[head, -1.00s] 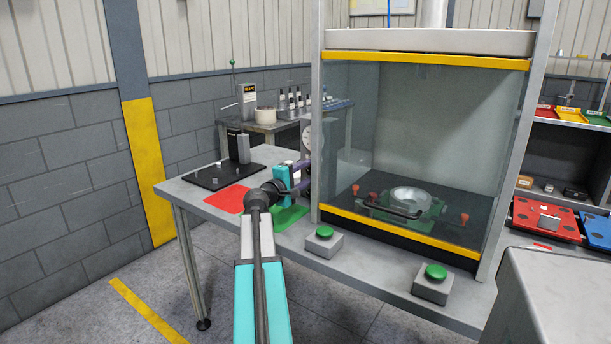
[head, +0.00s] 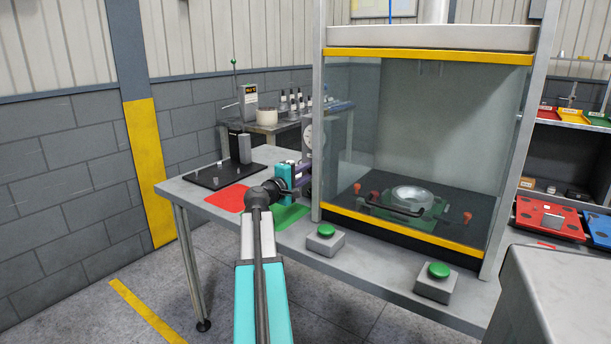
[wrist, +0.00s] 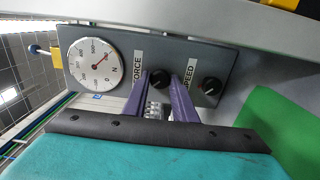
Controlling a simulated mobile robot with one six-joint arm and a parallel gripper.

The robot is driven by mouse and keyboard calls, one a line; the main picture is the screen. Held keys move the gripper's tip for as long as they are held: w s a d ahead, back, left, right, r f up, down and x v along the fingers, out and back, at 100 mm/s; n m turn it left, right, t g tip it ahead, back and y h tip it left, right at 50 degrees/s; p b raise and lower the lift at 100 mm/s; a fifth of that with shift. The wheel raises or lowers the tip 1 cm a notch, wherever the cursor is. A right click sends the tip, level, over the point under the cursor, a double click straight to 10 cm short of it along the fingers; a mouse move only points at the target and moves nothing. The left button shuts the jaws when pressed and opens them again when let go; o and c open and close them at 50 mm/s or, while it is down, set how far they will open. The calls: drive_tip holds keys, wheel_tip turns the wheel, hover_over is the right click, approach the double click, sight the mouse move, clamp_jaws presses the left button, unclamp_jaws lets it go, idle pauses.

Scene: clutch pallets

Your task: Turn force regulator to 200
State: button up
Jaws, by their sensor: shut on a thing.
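The force regulator is a black knob (wrist: 159,80) beside the FORCE label on a grey control panel (wrist: 130,55) in the wrist view. My gripper (wrist: 171,80) has its purple fingers on either side of this knob and is shut on it. A round white gauge (wrist: 82,70) sits left of the knob. Its red needle points up and right in the picture; I cannot read the value surely. In the head view the gauge (head: 308,136) shows edge-on at the press's left post. There my gripper (head: 304,180) reaches the panel, and the knob is hidden.
A SPEED knob (wrist: 211,86) is close to the right finger. The glass-fronted press (head: 420,130) stands right of my arm. Two green push buttons (head: 325,230) (head: 438,270) sit on the table's front edge. Red (head: 228,198) and green (head: 290,216) mats lie below my gripper.

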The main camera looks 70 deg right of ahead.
drive_tip(key=o, duration=1)
drive_tip(key=shift+o, duration=0.2)
drive_tip(key=shift+a, duration=0.1)
drive_tip(key=v, duration=1.3)
drive_tip(key=shift+a, duration=0.3)
drive_tip(key=shift+w, duration=0.15)
